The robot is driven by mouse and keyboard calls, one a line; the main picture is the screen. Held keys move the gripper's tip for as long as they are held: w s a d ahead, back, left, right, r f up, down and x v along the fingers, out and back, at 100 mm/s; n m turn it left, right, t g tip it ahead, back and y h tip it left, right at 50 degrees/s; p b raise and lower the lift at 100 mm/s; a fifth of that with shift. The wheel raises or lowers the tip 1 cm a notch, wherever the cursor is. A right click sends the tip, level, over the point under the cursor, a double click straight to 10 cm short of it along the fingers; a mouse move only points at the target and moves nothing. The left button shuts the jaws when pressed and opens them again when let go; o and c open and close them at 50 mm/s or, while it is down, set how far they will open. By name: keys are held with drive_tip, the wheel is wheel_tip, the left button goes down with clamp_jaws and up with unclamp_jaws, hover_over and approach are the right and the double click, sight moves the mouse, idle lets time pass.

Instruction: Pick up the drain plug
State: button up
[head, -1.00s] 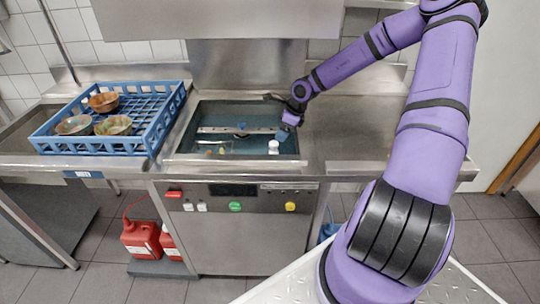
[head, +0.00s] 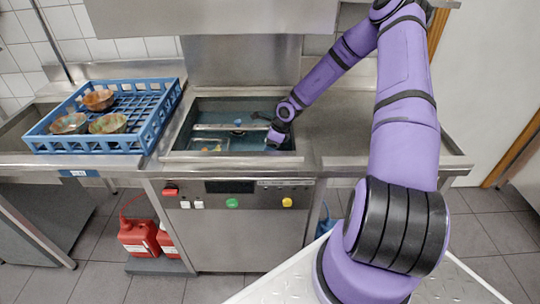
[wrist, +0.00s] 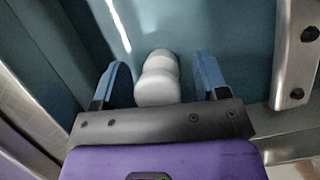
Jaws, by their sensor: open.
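A pale grey-white, rounded piece with a narrower waist, which I take to be the drain plug (wrist: 157,88), shows in the wrist view between the two blue fingers of my gripper (wrist: 161,64). The fingers stand apart on either side of it, with a visible gap on both sides. In the head view my gripper (head: 272,143) reaches down into the right part of the sink basin (head: 199,158). There the plug is hidden behind the gripper.
A blue rack (head: 150,131) with several bowls stands left of the basin. The steel counter (head: 345,130) to the right is clear.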

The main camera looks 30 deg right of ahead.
drive_tip(key=c, duration=1.2)
drive_tip(key=shift+r, duration=0.15)
